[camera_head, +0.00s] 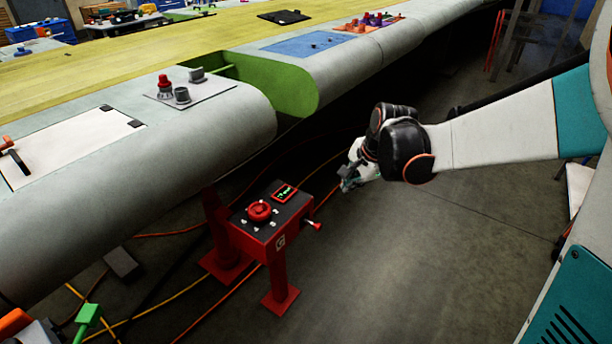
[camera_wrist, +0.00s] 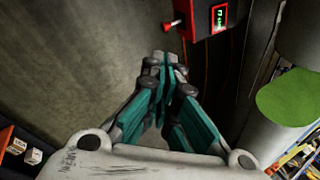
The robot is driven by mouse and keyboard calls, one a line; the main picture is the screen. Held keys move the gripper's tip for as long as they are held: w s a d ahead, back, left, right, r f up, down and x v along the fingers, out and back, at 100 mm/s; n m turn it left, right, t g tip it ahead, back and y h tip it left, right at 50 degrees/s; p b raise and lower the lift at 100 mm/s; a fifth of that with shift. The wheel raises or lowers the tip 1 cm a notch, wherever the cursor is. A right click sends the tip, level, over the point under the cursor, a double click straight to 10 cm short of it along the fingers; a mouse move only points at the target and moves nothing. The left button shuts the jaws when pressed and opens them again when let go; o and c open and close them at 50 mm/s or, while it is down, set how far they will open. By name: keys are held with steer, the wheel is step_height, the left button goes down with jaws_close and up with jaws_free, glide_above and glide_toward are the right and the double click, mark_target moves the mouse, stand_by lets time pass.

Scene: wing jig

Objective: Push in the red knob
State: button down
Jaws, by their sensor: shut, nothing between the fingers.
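A red control stand (camera_head: 280,240) on the floor has a dark top with a red round dial (camera_head: 260,210) and a small lit display (camera_head: 284,193). A small red knob (camera_head: 314,224) sticks out of its right side. In the wrist view the knob (camera_wrist: 173,23) shows on the side of the stand, left of the display (camera_wrist: 219,18). My gripper (camera_head: 348,184) is above and to the right of the stand, apart from it. In the wrist view its fingertips (camera_wrist: 165,62) are together and empty, just below the knob in the picture.
The grey wing (camera_head: 230,125) with its open green bay (camera_head: 285,85) lies behind and left of the stand. Another red knob (camera_head: 164,82) stands on a plate on the wing. Orange and yellow cables lie on the floor. The floor (camera_head: 420,260) to the right is clear.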

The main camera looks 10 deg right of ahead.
mark_target(316, 226)
steer(key=w+d+f+m+g+y, duration=0.15)
steer(key=w+f+m, duration=0.25)
steer(key=f, duration=0.5)
steer(key=w+d+f+m+p, duration=0.1)
steer(key=w+d+f+m, duration=0.2)
steer(key=f, duration=0.6)
steer(key=w+f+m, duration=0.4)
steer(key=f+m, duration=0.1)
steer(key=f, duration=0.5)
steer(key=w+a+f+b, duration=0.5)
steer(key=f, duration=0.3)
steer(key=shift+w+f, duration=0.3)
steer(key=shift+f, duration=0.05)
steer(key=shift+a, duration=0.1)
